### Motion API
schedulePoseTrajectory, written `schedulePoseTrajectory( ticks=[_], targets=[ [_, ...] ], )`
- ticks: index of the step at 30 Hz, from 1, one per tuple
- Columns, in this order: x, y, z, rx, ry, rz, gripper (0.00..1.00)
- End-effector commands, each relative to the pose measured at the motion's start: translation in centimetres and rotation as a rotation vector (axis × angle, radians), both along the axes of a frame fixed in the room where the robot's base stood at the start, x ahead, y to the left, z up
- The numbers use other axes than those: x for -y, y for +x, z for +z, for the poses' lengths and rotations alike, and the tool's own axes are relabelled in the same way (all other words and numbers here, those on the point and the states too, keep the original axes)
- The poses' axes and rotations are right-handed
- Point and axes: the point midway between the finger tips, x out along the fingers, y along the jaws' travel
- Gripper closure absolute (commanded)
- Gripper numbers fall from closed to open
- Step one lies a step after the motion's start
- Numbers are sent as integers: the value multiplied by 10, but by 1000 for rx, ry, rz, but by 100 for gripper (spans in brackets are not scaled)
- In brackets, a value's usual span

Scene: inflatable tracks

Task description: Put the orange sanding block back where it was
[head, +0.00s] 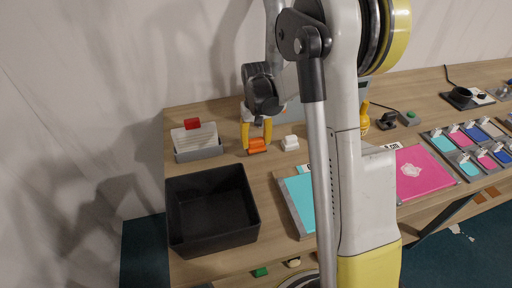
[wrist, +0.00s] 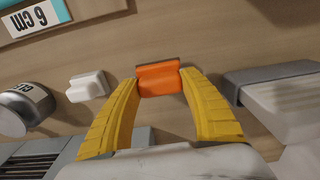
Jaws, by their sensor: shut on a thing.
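The orange sanding block (head: 258,146) is between the yellow fingers of my gripper (head: 257,137), near the back of the wooden table. In the wrist view, the orange sanding block (wrist: 159,78) sits between the fingertips of my gripper (wrist: 159,84), which are shut on it. It is at or just above the table top; I cannot tell whether it touches. A white block (head: 290,143) of similar shape stands just right of it, and it also shows in the wrist view (wrist: 88,86).
A grey holder (head: 199,153) with white sheets and a red block (head: 192,124) stands left of my gripper. A black bin (head: 212,210) is at the front left. Teal and pink (head: 424,172) panels lie to the right. Bare table shows around the sanding block.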

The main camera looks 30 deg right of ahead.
Motion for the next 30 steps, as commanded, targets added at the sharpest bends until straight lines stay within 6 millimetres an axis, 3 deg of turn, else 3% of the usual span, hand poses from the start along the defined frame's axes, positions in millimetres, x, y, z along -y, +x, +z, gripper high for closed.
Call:
schedulePoseTrajectory(
  ticks=[1, 3, 14, 15, 17, 26, 30],
  targets=[
    [0, 0, -13, 0, 0, 0, 82],
    [0, 0, -21, 0, 0, 0, 82],
    [0, 0, -24, 0, 0, 0, 82],
    [0, 0, -24, 0, 0, 0, 43],
    [0, 0, -23, 0, 0, 0, 29],
    [0, 0, -22, 0, 0, 0, 29],
    [1, 0, -9, 0, 0, 0, 29]
  ],
)
